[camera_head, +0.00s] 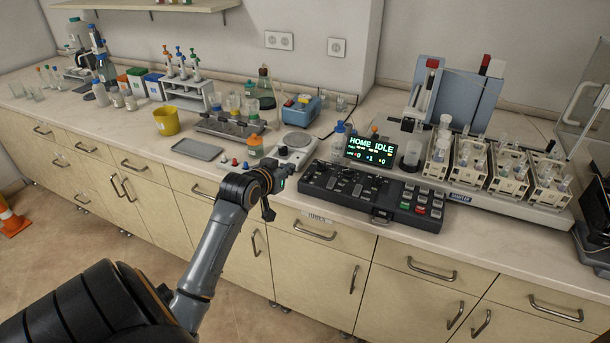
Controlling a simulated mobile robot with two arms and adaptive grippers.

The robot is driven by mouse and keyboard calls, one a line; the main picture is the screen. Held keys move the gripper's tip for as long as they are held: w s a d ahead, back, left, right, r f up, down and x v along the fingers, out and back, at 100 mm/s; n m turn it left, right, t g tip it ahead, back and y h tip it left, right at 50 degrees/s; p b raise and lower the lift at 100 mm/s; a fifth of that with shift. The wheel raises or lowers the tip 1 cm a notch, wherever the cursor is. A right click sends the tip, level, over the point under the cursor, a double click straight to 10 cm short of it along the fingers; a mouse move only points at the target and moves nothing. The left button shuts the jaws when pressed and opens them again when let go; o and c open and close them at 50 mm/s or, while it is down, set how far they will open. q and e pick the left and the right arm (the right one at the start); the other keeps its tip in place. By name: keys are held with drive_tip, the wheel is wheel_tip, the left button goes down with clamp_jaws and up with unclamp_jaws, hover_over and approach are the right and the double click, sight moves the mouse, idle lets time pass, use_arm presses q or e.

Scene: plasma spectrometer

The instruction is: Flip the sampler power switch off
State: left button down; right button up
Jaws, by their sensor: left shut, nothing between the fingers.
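The sampler (490,207) stands on the right part of the bench, a pale base with several tube racks on it. A lit display (369,151) at its left end reads "HOME IDLE". A long black control panel (345,201) lies in front, with several dark switches and a block of red, green and grey buttons at its right end. I cannot tell which small part is the power switch. My left gripper (281,177) is shut and empty, at the bench's front edge just left of the panel's left end. It hides a little of the bench there. My right gripper is out of view.
A white round-plate instrument (295,147) and an orange-capped jar (255,147) stand close behind my left gripper. A grey tray (193,150) and yellow beaker (166,121) are farther left. Drawer handles (315,233) stick out below the bench edge.

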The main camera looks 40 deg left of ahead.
use_arm(q)
drive_tip(key=p, duration=0.2)
hover_over(307, 176)
drive_tip(key=s, duration=0.3)
wheel_tip(307, 176, down, 4)
drive_tip(key=f, duration=0.2)
drive_tip(key=shift+w+d+f, duration=0.1)
drive_tip(key=shift+w+f, duration=0.1)
drive_tip(key=shift+f, duration=0.2)
drive_tip(key=shift+s+f, duration=0.1)
drive_tip(key=shift+f, duration=0.45)
